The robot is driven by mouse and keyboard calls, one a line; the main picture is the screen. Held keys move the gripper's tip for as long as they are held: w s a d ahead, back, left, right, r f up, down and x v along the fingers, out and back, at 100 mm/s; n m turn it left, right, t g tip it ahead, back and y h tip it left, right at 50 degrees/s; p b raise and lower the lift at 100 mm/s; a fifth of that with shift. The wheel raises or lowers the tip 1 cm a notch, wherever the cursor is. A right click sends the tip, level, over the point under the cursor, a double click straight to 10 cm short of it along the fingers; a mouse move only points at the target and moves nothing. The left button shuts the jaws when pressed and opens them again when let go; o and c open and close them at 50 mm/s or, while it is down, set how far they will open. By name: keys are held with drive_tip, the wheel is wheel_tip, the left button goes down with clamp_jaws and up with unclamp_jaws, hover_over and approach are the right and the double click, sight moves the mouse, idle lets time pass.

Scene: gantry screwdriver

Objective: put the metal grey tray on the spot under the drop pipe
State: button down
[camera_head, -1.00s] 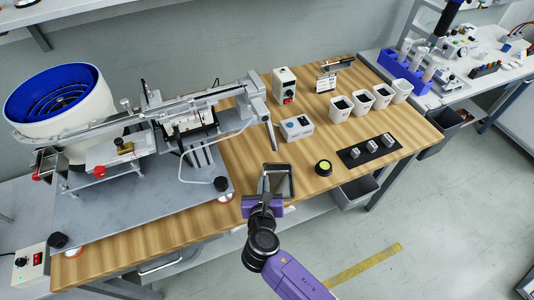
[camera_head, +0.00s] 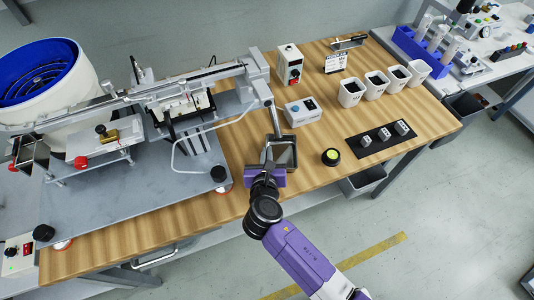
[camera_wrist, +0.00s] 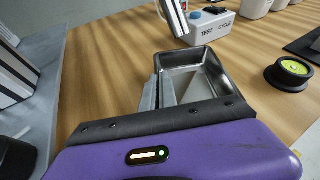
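The metal grey tray (camera_head: 291,153) is a small open rectangular pan, empty, just in front of my wrist. My gripper (camera_head: 267,166) is shut on its near left part; in the wrist view my gripper (camera_wrist: 163,92) has its fingers at the tray's side wall. The tray's inside (camera_wrist: 185,57) shows clearly there. Whether it touches the wood or hangs slightly above it, I cannot tell. The drop pipe (camera_head: 274,119) slants down from the end of the feeder rail, its lower end close behind the tray. It also shows in the wrist view (camera_wrist: 174,17). The spot beneath it is not clearly visible.
A white test-cycle box (camera_head: 303,112) stands right of the pipe. A round black button with a yellow-green top (camera_head: 331,157) sits right of the tray. The feeder's steel plate (camera_head: 130,190) lies left. White bins (camera_head: 350,95) and a black part mat (camera_head: 375,140) stand farther right.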

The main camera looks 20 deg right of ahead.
idle(0.3)
drive_tip(key=c, duration=2)
unclamp_jaws()
drive_tip(key=o, duration=0.3)
drive_tip(key=p+v, duration=0.1)
drive_tip(key=v, duration=1.1)
drive_tip(key=shift+a, duration=0.1)
